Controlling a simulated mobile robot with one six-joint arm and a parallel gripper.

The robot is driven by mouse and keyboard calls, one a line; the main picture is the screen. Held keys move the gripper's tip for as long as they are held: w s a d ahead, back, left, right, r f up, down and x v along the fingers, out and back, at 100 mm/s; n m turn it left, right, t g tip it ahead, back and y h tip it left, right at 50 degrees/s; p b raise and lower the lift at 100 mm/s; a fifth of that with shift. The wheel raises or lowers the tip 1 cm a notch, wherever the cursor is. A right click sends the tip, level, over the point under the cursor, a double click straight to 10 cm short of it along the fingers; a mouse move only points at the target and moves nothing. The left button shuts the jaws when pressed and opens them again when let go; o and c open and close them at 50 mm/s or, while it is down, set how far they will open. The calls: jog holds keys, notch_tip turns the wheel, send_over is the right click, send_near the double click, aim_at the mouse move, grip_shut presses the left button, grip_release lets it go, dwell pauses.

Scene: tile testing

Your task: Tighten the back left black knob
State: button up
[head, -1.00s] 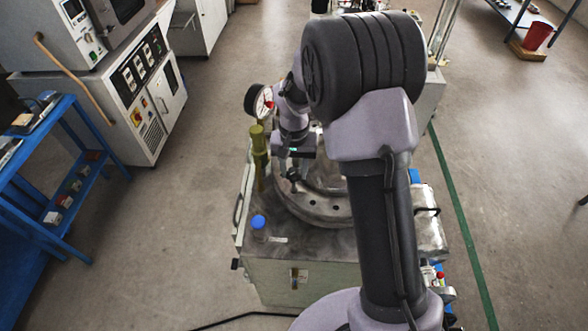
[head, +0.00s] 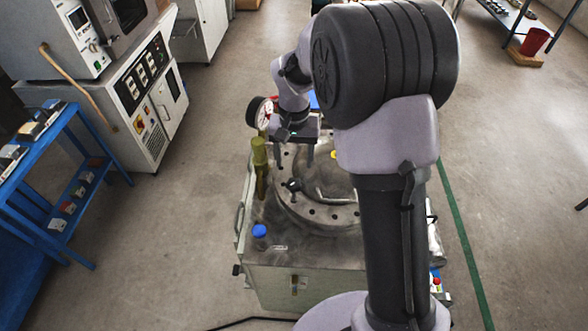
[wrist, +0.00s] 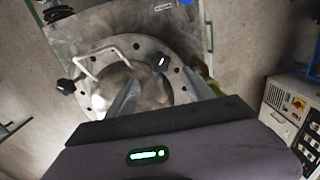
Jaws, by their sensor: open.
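A black knob (head: 293,185) stands on the left, near side of the round metal flange (head: 318,214) on the machine. In the wrist view, the same knob (wrist: 160,64) shows beyond the fingertips, between them in the picture. A second black knob (wrist: 66,86) is at the left of the flange there; my arm hides its place in the head view. My gripper (head: 296,158) is open and empty above the flange's far left part, apart from the knob. Its spread fingers (wrist: 157,82) also show in the wrist view. Any knob under the gripper body is hidden.
A pale bent handle (wrist: 95,60) rises from the flange centre. A blue-capped item (head: 259,231) is at the front left corner.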

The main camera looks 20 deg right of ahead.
notch_tip(320, 180, up, 8)
jog(key=p, duration=0.1)
jog(key=shift+f+p, duration=0.15)
jog(key=shift+p, duration=0.25)
jog(key=s+a+r+t+y+b, duration=0.15)
jog(key=s+r, duration=0.25)
jog(key=s, duration=0.4)
jog(key=s+a+r+t+b, duration=0.1)
jog(key=s+r+t+b, duration=0.15)
jog(key=s+r, duration=0.4)
jog(key=s+a+f+t+b, duration=0.1)
jog(key=s+f, duration=0.3)
jog(key=s, duration=0.6)
jog(key=shift+s+f+m+t+b, duration=0.2)
jog(key=shift+m+t+b, duration=0.1)
jog(key=shift+t+b, duration=0.1)
jog(key=shift+y, duration=0.25)
